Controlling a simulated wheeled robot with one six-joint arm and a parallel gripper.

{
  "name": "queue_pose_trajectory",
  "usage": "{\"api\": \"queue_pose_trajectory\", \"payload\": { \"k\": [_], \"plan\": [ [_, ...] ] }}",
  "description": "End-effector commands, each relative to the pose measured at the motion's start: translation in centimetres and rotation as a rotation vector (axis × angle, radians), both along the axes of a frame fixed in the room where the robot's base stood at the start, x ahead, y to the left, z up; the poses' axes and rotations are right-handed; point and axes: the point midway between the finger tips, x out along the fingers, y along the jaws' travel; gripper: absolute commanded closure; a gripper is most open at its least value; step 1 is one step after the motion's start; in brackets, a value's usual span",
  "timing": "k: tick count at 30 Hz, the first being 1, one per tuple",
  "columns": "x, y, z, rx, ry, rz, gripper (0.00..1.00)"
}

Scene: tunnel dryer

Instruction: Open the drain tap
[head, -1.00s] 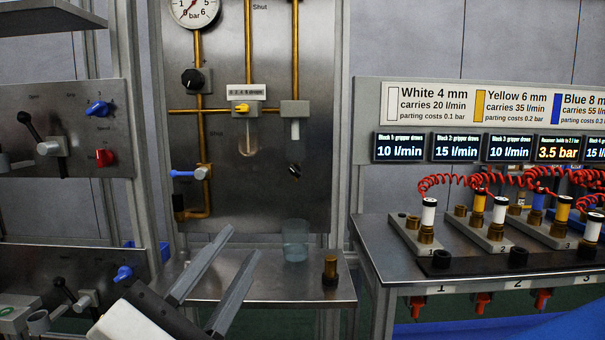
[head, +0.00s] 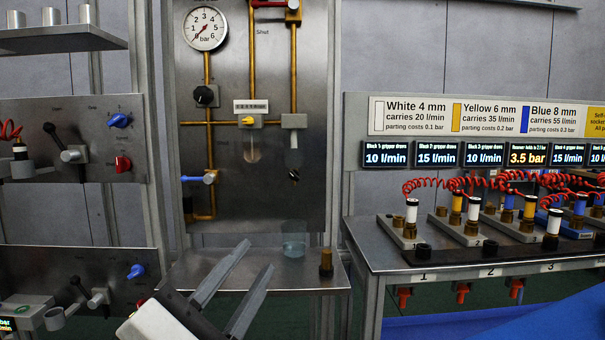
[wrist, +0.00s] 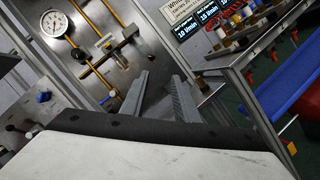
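A steel panel (head: 225,150) carries brass pipes. A tap with a blue lever (head: 192,179) sits low on the left pipe. Its lever points left, level, across the upright pipe. A small tap with a yellow handle (head: 247,120) is on the cross pipe, above a glass tube (head: 252,150). I cannot read a label that says which one is the drain tap. My gripper (head: 256,256) is open and empty, below the panel and in front of the shelf, apart from both taps. In the wrist view my gripper (wrist: 160,78) points toward the panel, with nothing between its fingers.
A pressure gauge (head: 206,28) and a black knob (head: 205,95) are on the panel. A clear beaker (head: 294,240) and a brass fitting (head: 326,262) stand on the shelf below. Side panels with levers (head: 65,145) are left. A bench (head: 390,255) with red hoses stands right.

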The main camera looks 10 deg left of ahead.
Motion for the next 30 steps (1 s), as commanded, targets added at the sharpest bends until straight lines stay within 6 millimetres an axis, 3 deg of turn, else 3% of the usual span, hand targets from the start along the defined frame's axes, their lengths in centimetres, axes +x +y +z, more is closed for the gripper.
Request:
{"api": "queue_pose_trajectory", "payload": {
  "k": [11, 15, 21, 30],
  "plan": [
    [6.1, -6.3, -2.7, 0.043, 0.145, -0.129, 0.72],
    [9.2, -10.7, -4.7, 0.088, 0.243, -0.214, 0.72],
    [12.3, -17.8, -8.1, 0.184, 0.384, -0.344, 0.72],
    [13.7, -27.6, -13.3, 0.384, 0.57, -0.528, 0.72]
  ]
}}
